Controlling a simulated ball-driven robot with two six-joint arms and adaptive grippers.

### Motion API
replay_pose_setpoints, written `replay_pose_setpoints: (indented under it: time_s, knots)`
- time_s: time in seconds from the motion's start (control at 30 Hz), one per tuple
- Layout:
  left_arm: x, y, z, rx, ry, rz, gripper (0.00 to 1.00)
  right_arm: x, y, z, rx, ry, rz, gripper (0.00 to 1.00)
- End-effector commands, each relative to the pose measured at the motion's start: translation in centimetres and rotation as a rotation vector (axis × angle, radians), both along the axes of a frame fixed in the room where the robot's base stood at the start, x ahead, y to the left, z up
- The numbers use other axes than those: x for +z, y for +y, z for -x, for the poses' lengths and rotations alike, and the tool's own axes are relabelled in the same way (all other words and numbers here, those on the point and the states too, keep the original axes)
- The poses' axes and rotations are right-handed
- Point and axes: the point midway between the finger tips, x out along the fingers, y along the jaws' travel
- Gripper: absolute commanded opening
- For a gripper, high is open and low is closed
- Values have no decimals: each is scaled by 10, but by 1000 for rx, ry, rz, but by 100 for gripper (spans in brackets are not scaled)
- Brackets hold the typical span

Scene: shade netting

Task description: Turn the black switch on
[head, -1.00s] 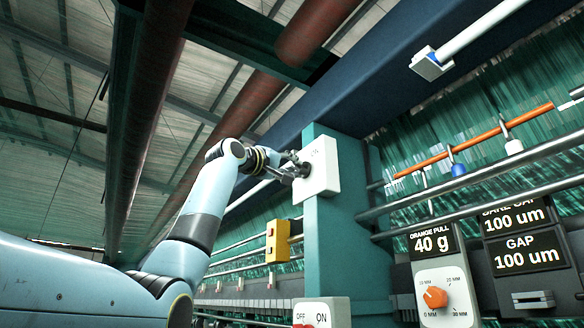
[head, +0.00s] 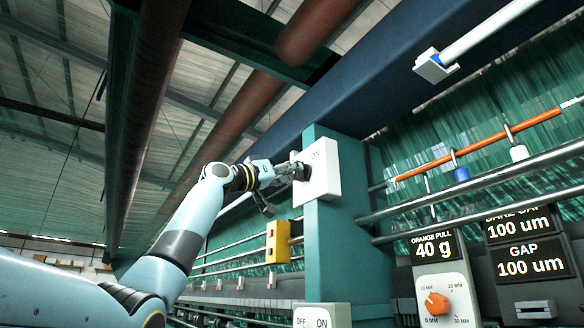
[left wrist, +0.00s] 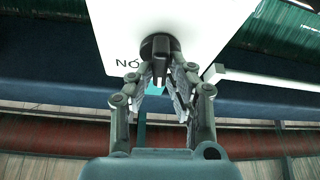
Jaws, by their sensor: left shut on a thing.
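The black switch (head: 303,172) is a dark knob on the face of a white box (head: 322,172) marked "ON", high on a teal post. My left gripper (head: 291,170) reaches it from the left and is shut on the switch. In the left wrist view, the black switch (left wrist: 160,47) has its grip bar between the two fingertips of the left gripper (left wrist: 160,74), and the lettering appears upside down beside it. The fingers hide part of the switch in the head view. My right gripper is not in view.
A yellow box (head: 278,242) with red buttons hangs left of the teal post (head: 334,255). An OFF/ON box (head: 322,317) is cut off at the bottom. Right stand an orange dial panel (head: 437,302), display signs (head: 433,246) and metal rails (head: 480,180).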

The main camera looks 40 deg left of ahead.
Motion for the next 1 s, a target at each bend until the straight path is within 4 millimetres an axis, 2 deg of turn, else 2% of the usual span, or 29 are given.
replay_pose_setpoints:
  time_s: [0.6,1.0]
  knots:
    - [0,4,-2,-1,-217,-534,0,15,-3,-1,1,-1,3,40]
    - [1,4,-2,0,-322,-789,0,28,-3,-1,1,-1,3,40]
